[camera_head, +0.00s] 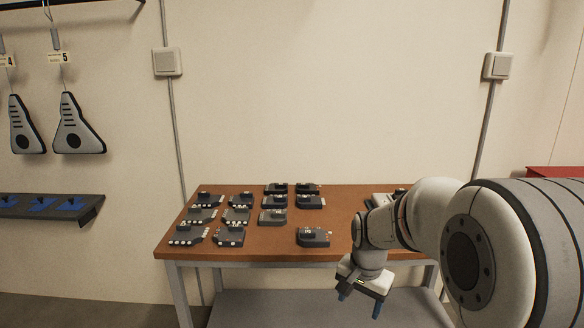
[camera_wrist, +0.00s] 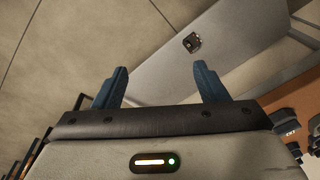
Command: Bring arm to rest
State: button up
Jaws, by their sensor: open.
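My gripper (camera_head: 361,304) hangs at the end of my arm, in front of the table's front edge in the head view, with its blue fingers pointing down. In the wrist view my gripper (camera_wrist: 160,87) shows its two blue fingers spread wide apart with nothing between them. Beyond the fingers are the floor and a grey lower shelf (camera_wrist: 165,65). My arm reaches in from the right and hides the right part of the table.
A brown table (camera_head: 348,204) holds several dark devices, one (camera_head: 313,237) near its front edge. A grey shelf (camera_head: 300,308) lies below. Two grey triangular items, one (camera_head: 78,130) nearer, hang at left above a dark ledge (camera_head: 45,209). A small dark part (camera_wrist: 192,42) lies on the lower shelf.

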jog(key=s+r+n+t+p, duration=0.1)
jog(key=s+r+n+p, duration=0.6)
jog(key=s+r, duration=1)
jog(key=s+p, duration=0.2)
jog(key=p, duration=0.1)
jog(key=shift+s+p, duration=0.25)
jog(key=shift+p, duration=0.1)
